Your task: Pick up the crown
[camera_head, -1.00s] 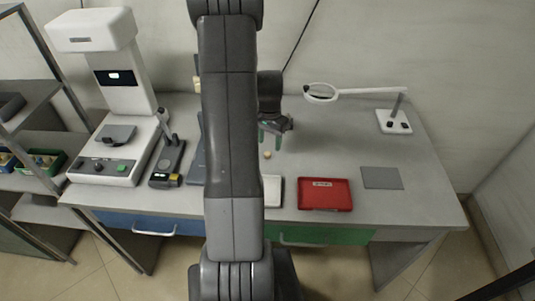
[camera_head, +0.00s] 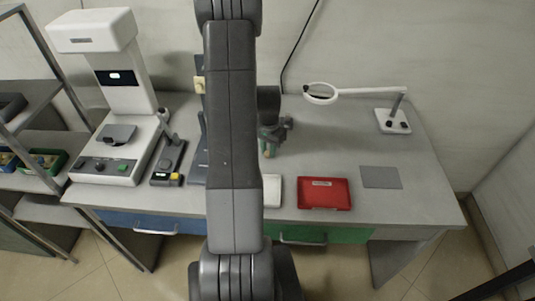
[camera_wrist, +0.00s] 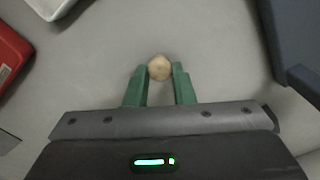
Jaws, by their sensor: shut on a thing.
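The crown (camera_wrist: 160,67) is a small, round, tan-gold piece at the tips of my gripper in the wrist view. My gripper (camera_wrist: 160,74) has two green fingers, shut on the crown from both sides. In the head view my gripper (camera_head: 268,149) is low over the middle of the grey table, just right of my arm, and the crown there is a small tan spot (camera_head: 267,154) between the fingers. I cannot tell whether the crown touches the table.
A red tray (camera_head: 325,206) and a white tray (camera_head: 272,204) lie near the front edge. A grey mat (camera_head: 381,177) and a magnifier lamp (camera_head: 394,120) are at right. A white measuring machine (camera_head: 128,95) and a small black device (camera_head: 168,163) stand at left.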

